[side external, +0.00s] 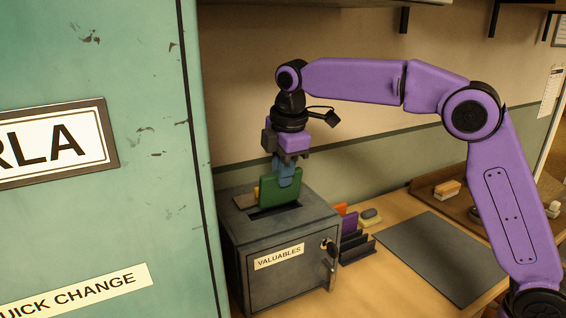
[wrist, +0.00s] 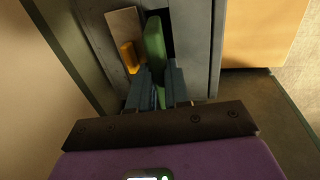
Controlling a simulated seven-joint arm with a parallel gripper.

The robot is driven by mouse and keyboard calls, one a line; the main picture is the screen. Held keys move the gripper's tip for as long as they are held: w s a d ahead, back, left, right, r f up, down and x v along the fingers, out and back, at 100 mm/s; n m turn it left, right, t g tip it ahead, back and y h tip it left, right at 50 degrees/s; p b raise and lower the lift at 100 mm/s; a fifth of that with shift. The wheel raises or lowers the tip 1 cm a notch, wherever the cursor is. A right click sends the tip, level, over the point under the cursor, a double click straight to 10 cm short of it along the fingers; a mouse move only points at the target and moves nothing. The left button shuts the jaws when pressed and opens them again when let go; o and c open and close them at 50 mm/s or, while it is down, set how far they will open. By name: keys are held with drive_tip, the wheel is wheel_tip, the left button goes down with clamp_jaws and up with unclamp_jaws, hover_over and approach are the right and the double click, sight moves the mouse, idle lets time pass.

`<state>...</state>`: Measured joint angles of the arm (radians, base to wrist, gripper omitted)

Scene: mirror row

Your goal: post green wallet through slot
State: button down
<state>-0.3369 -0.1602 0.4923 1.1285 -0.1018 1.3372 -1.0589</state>
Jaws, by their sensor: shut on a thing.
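The green wallet (side external: 283,190) is upright in my gripper (side external: 286,176), whose blue fingers are shut on it. It also shows between the fingers in the wrist view (wrist: 155,42). The grey box marked VALUABLES (side external: 290,275) stands below, with a dark slot (side external: 274,212) in its top. The wallet's lower edge is right at the slot in the side view; I cannot tell whether it has entered. In the wrist view the dark slot opening (wrist: 168,40) shows beside the wallet.
A yellow-orange piece (wrist: 131,56) and a tan plate (wrist: 121,25) are on the box top beside the wallet. A dark rack (side external: 357,246) with upright coloured wallets stands right of the box. A grey mat (side external: 438,257) lies bare. A green cabinet (side external: 100,210) fills the left foreground.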

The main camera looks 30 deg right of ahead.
drive_tip(key=shift+s+x, duration=0.2)
drive_tip(key=shift+x, duration=0.65)
drive_tip(key=shift+s+x, duration=0.15)
drive_tip(key=shift+x, duration=0.7)
drive_tip(key=shift+f, duration=0.15)
drive_tip(key=shift+c, duration=0.4)
unclamp_jaws()
drive_tip(key=shift+o, duration=0.4)
drive_tip(key=v, duration=1.2)
